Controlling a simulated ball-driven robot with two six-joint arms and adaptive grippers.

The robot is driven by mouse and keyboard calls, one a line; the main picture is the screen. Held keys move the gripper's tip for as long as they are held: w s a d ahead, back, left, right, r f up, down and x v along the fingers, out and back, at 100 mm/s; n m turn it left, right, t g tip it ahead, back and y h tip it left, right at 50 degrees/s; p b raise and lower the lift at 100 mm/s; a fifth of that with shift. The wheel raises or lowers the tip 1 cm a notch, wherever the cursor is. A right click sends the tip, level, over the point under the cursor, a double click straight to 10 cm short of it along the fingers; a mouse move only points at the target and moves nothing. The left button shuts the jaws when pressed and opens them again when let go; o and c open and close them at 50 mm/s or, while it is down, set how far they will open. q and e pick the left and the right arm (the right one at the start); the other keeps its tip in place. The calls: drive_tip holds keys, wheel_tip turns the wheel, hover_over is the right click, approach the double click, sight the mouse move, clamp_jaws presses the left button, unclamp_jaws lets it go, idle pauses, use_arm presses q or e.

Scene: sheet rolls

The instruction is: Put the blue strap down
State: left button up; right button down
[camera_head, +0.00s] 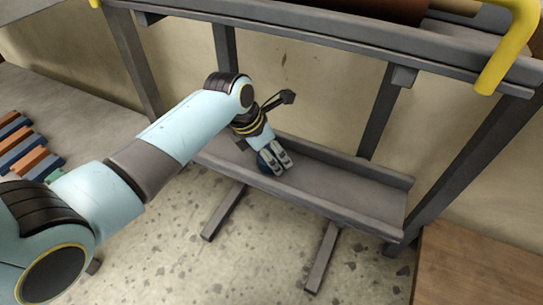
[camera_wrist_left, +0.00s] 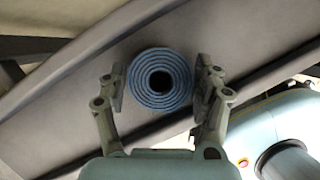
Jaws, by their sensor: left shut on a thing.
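The blue strap (camera_wrist_left: 142,80) is wound in a tight coil with a dark hole at its middle. In the wrist view it sits between the two fingers of my left gripper (camera_wrist_left: 160,84), which is shut on it. In the head view my left gripper (camera_head: 274,162) points down at the left part of a long grey trough (camera_head: 335,188), low on a metal rack. There the strap is mostly hidden by the fingers. I cannot tell whether the coil touches the trough floor. My right gripper is not in view.
The trough is bare to the right of my gripper. Above runs the rack's upper beam (camera_head: 330,32) with a yellow hook-shaped end (camera_head: 513,50). Several blue and orange strips (camera_head: 25,150) lie on a grey surface at left. A brown wooden surface (camera_head: 480,270) is at lower right.

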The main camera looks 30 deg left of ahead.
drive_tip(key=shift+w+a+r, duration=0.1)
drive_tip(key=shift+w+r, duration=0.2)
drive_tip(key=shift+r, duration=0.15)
use_arm(q)
drive_tip(key=shift+f, duration=0.1)
drive_tip(key=o, duration=1.2)
drive_tip(key=shift+f, duration=0.1)
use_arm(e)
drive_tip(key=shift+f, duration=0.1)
